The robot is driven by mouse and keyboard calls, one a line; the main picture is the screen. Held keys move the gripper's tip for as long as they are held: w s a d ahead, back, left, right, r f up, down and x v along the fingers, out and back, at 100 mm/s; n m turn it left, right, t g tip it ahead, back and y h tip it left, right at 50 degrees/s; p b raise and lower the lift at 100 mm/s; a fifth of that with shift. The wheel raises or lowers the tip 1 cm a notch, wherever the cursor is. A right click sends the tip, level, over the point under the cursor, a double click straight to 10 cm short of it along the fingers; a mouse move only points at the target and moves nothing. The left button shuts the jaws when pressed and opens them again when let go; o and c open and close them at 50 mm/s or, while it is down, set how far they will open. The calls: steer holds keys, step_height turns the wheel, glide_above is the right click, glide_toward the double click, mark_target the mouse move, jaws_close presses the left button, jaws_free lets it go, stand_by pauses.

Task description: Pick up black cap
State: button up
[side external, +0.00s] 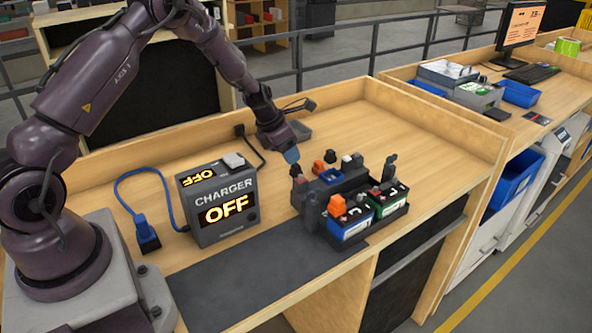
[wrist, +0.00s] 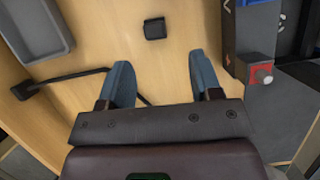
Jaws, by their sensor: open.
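The black cap (wrist: 155,29) is a small dark square piece lying on the bare wood tabletop near the top middle of the wrist view. In the side view, a small dark block (side external: 330,156) behind the batteries may be the same cap, but I cannot be sure. My gripper (wrist: 163,76) is open and empty, its two blue fingers apart. In the wrist view the cap lies beyond the fingertips, untouched, roughly in line with the gap. In the side view my gripper (side external: 291,155) hangs above the bench, left of the batteries.
The charger (side external: 222,204), reading OFF, stands left of my gripper. Green and blue batteries (side external: 352,222) stand in front.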

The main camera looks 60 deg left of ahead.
mark_target(293, 166)
steer(key=x, duration=0.7)
steer(key=shift+a+f, duration=0.15)
steer(key=shift+a, duration=0.2)
steer(key=shift+c, duration=0.2)
steer(key=c, duration=0.9)
